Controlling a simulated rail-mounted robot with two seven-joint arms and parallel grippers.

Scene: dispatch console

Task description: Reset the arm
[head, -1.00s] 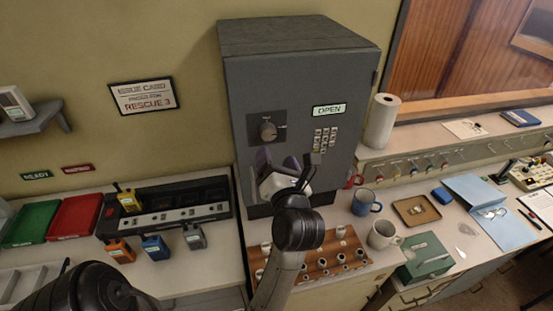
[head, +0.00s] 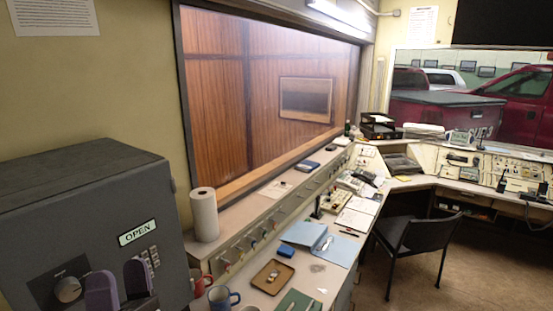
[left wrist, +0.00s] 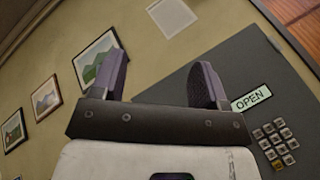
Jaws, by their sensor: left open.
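My left gripper (head: 120,287) shows at the bottom left of the head view, in front of the grey safe (head: 85,215). Its two purple-padded fingers stand apart with nothing between them. The safe's door is shut, with a round dial (head: 68,289), a lit OPEN sign (head: 137,232) and a keypad (head: 149,257). In the left wrist view the open fingers (left wrist: 158,80) point up toward the wall, with the safe (left wrist: 195,115) behind and to the right. The rest of the left arm is out of frame. My right gripper is in neither view.
A paper roll (head: 204,214), mugs (head: 222,298), a brown tray (head: 272,277) and a blue folder (head: 305,235) stand along the counter right of the safe. A black chair (head: 420,240) stands on open floor. Framed pictures (left wrist: 96,55) hang on the wall.

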